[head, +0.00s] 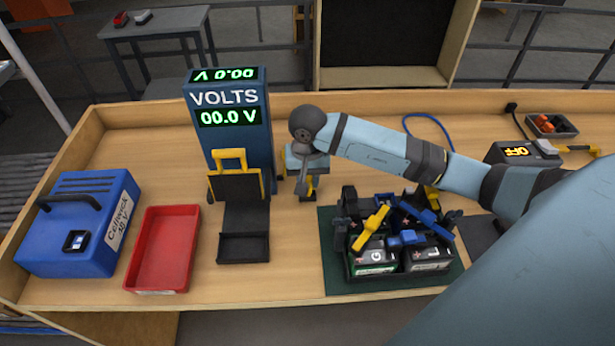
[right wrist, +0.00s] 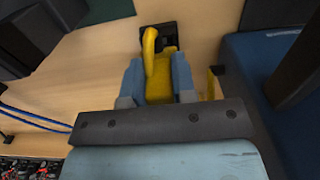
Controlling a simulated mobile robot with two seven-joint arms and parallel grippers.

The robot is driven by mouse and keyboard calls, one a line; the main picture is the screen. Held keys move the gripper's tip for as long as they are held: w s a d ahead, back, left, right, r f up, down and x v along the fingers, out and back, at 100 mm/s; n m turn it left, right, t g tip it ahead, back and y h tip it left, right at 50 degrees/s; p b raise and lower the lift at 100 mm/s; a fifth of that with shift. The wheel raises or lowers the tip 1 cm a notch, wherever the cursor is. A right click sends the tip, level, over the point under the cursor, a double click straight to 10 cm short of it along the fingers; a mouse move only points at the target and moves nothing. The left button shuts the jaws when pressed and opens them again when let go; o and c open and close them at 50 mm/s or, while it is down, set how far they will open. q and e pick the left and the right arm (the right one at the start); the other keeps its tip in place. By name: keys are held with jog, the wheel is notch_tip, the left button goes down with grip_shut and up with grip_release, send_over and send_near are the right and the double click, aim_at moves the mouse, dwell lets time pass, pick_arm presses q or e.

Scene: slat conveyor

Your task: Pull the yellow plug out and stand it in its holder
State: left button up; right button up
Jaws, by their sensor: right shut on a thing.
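My right gripper (head: 307,182) points down just right of the blue volt meter. It is shut on a yellow plug (right wrist: 160,78), whose body sits between the blue fingers in the right wrist view. A yellow curved part (right wrist: 149,45) rises from the plug. A small dark block (right wrist: 158,33) lies at the plug's far end; whether the plug is seated in it I cannot tell. In the head view only a bit of yellow (head: 311,184) shows below the gripper. My left gripper is not in view.
The volt meter (head: 228,120), reading 00.0 V, stands close left of the gripper. A blue case (head: 85,235) and red tray (head: 163,250) are farther left. Batteries with coloured clamps (head: 378,255) sit on a green mat (head: 335,288). A box reading OFF (head: 512,153) is at right.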

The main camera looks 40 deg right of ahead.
jog(key=shift+f+b, duration=0.6)
jog(key=shift+f, duration=0.1)
jog(key=o, duration=1)
jog(key=shift+r, duration=0.1)
notch_tip(320, 180, up, 14)
jog(key=b, duration=0.2)
jog(key=shift+f, duration=0.2)
